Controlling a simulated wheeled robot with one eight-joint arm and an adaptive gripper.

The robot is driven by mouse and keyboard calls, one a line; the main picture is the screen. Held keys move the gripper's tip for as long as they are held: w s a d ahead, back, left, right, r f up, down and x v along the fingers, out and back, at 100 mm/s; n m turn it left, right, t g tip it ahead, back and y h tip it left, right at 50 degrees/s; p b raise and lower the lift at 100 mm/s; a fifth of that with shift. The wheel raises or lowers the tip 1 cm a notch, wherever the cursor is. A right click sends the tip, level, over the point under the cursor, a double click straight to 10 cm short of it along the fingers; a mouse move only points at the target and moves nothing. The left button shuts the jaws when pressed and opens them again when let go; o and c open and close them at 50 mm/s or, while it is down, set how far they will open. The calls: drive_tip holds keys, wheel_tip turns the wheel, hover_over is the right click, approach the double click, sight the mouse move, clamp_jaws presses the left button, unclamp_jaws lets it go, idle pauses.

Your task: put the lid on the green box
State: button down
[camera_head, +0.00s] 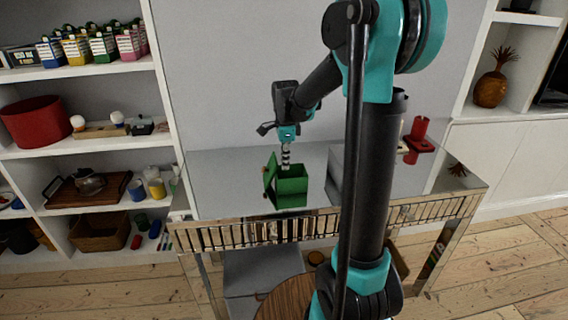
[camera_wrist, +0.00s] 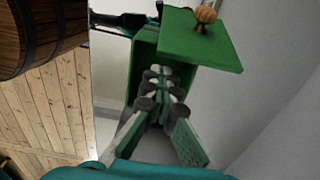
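The green box (camera_head: 291,187) stands on the mirrored table. In the wrist view its green wall (camera_wrist: 143,62) shows behind the fingers. The green lid (camera_head: 269,173) is tilted steeply against the box's left side in the head view. In the wrist view the lid (camera_wrist: 200,42) shows with a small wooden knob (camera_wrist: 206,14) on its face. My gripper (camera_head: 286,164) points down over the box. Its fingers (camera_wrist: 160,72) come together at the tips, apart from the knob. Nothing is visible between them. The fingers hide part of the box, so whether the tips touch it is unclear.
A grey block (camera_head: 336,170) stands right of the box. A red holder (camera_head: 417,140) is at the table's right end. A wooden barrel (camera_wrist: 42,32) shows at the upper left of the wrist view. Shelves with many items stand left. The tabletop left of the box is clear.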

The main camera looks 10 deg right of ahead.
drive_tip(key=s+d+r, duration=0.2)
drive_tip(key=d, duration=0.3)
drive_tip(key=s+d+r, duration=0.2)
drive_tip(key=s+d, duration=0.1)
drive_tip(key=d, duration=0.3)
drive_tip(key=shift+s+d+r, duration=0.2)
drive_tip(key=shift+r, duration=0.15)
idle(6.6)
